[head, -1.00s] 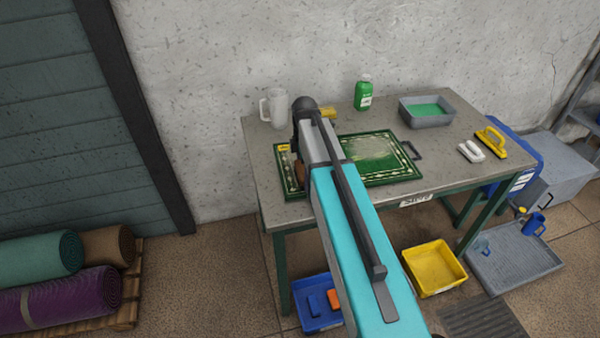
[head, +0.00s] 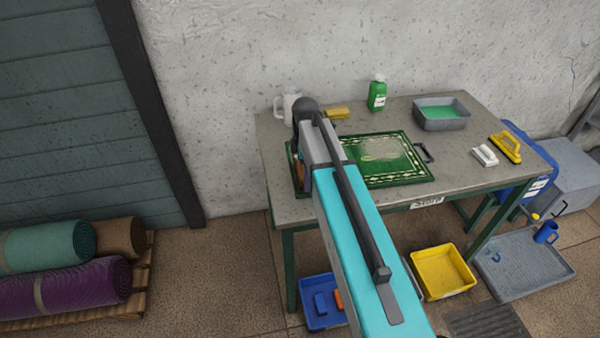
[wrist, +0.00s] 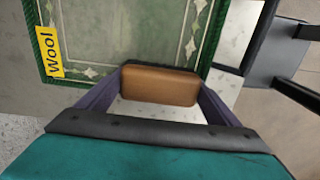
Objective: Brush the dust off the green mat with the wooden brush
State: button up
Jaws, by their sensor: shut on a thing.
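The green mat (head: 408,172) with a pale patterned border lies on the grey table, its left part covered by my arm in the head view. A pale dusty patch (head: 380,148) shows near its middle. In the wrist view the mat (wrist: 120,20) carries a yellow "Wool" tag (wrist: 50,52). My gripper (wrist: 160,98) is shut on the brown wooden brush (wrist: 160,84), which sits between its fingers at the mat's near edge in that view. The brush (head: 299,170) also peeks out left of my arm. Its bristles, and whether they touch the mat, cannot be seen.
A white jug (head: 280,107), yellow block (head: 337,112), green bottle (head: 377,96) and grey tub of green liquid (head: 441,114) stand along the table's back. A white brush (head: 485,155) and yellow-handled tool (head: 506,147) lie at right. Bins (head: 442,272) stand below.

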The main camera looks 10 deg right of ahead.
jog(key=shift+s+d+f, duration=0.1)
jog(key=shift+d, duration=0.95)
jog(key=shift+s+d, duration=0.1)
jog(key=shift+d, duration=0.95)
jog(key=shift+d+r+p, duration=0.2)
jog(key=shift+d+p, duration=0.3)
jog(key=shift+d, duration=1.55)
jog(key=shift+s+d+f, duration=0.1)
jog(key=shift+s+d, duration=0.05)
jog(key=shift+d, duration=0.9)
jog(key=shift+s+d+f, duration=0.1)
jog(key=shift+d, duration=0.95)
jog(key=shift+d, duration=0.1)
jog(key=shift+s+d, duration=0.1)
jog(key=shift+d, duration=1.9)
